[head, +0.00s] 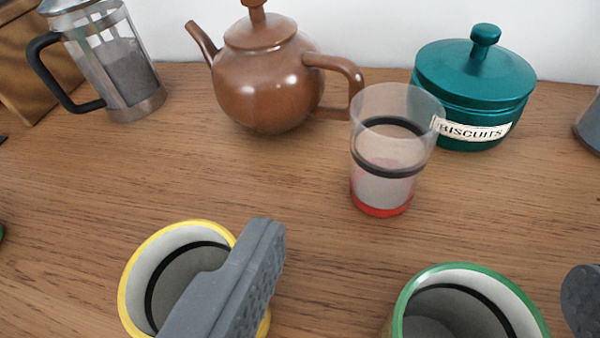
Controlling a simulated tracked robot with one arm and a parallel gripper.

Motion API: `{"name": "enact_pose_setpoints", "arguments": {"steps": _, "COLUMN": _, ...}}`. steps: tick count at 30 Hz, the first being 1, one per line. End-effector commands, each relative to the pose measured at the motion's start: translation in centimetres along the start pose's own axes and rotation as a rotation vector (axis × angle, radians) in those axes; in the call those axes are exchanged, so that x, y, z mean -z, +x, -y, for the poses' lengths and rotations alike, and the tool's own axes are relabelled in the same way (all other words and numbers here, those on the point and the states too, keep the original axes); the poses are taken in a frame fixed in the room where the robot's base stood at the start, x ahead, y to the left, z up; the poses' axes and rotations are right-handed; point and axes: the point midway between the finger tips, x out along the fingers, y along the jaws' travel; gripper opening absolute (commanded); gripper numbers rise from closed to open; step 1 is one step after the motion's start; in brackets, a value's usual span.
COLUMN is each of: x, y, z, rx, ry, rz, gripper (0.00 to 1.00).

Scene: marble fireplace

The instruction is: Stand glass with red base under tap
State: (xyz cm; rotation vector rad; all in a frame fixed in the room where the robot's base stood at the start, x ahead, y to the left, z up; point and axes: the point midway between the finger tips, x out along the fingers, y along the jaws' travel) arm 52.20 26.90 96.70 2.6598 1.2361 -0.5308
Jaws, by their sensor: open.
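The glass with the red base (392,150) stands upright on the wooden surface in the head view, right of centre. It is clear, with dark bands around it and a red bottom. My gripper (425,260) is open and empty. Its left finger shows in front of a yellow-rimmed cup, and its right finger is partly cut off at the right edge. The glass is beyond the fingertips, between them from left to right, and apart from them. No tap is in view.
The yellow-rimmed cup (140,285) and a green-rimmed cup (460,275) are near the fingers. A brown teapot (265,85) and a teal biscuit jar (475,75) stand behind the glass. A French press (115,65) is at back left.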

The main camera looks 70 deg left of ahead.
Motion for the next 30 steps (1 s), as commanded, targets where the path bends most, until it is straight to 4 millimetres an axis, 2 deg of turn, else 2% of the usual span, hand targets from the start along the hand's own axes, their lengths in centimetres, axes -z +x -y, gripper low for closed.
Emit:
{"name": "enact_pose_setpoints", "arguments": {"steps": 5, "x": -0.1, "y": 1.4, "z": 0.0, "rx": 0.001, "ry": -0.001, "rz": 0.002, "gripper": 0.79}}
{"name": "enact_pose_setpoints", "arguments": {"steps": 12, "x": -0.1, "y": 5.2, "z": -0.1, "rx": -0.002, "ry": -0.003, "rz": 0.001, "gripper": 0.79}}
{"name": "enact_pose_setpoints", "arguments": {"steps": 18, "x": 0.1, "y": 7.6, "z": -0.2, "rx": -0.004, "ry": -0.003, "rz": -0.001, "gripper": 0.79}}
{"name": "enact_pose_setpoints", "arguments": {"steps": 26, "x": 0.0, "y": 8.8, "z": -0.2, "rx": -0.005, "ry": -0.002, "rz": 0.001, "gripper": 0.79}}
{"name": "enact_pose_setpoints", "arguments": {"steps": 30, "x": -0.2, "y": 10.0, "z": 0.1, "rx": -0.004, "ry": -0.001, "rz": 0.003, "gripper": 0.79}}
